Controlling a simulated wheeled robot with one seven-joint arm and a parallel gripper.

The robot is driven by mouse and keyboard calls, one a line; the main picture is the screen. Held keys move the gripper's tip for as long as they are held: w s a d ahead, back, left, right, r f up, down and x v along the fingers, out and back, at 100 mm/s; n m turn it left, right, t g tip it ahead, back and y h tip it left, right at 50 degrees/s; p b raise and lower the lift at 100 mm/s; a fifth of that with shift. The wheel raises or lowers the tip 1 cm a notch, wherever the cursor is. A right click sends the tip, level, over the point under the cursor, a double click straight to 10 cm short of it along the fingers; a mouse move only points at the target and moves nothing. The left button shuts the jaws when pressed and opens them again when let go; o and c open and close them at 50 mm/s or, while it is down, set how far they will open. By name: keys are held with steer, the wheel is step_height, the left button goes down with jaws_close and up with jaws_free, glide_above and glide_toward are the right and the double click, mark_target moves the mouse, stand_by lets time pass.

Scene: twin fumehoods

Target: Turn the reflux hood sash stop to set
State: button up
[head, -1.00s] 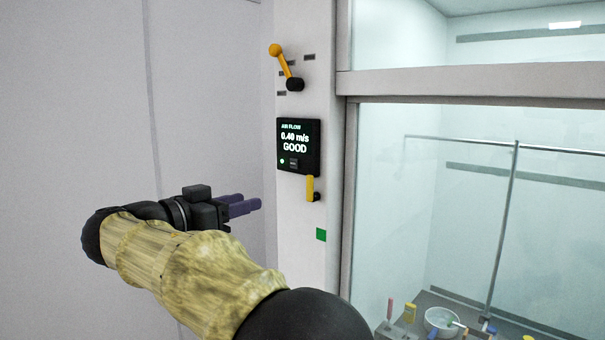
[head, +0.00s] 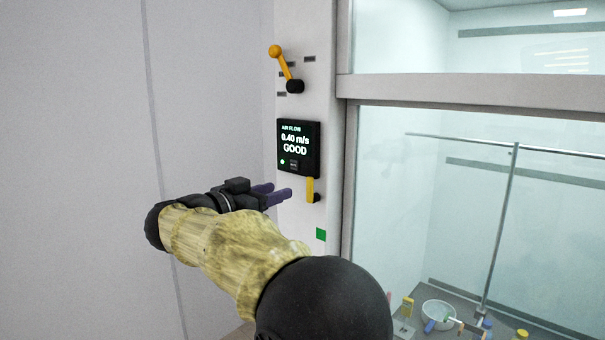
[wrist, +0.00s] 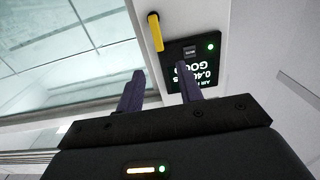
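In the wrist view the two fingers (wrist: 160,85) stand wide apart.
The black air flow panel (head: 298,148) reads 0.40 m/s GOOD. An orange ball-ended lever (head: 283,67) with a black hub sits above it beside small marks. The glass sash (head: 400,200) is to the right, with a bowl (head: 439,314) and small items behind it.

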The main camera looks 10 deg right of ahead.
mark_target(308, 181)
steer(key=p+x, duration=0.4)
steer(key=x, duration=0.4)
steer(key=shift+w+d+r, duration=0.15)
steer(key=shift+d, duration=0.05)
steer(key=shift+w+d+f+p, duration=0.2)
steer(key=shift+w+d+p, duration=0.1)
steer(key=shift+d+p, duration=0.05)
jaws_close()
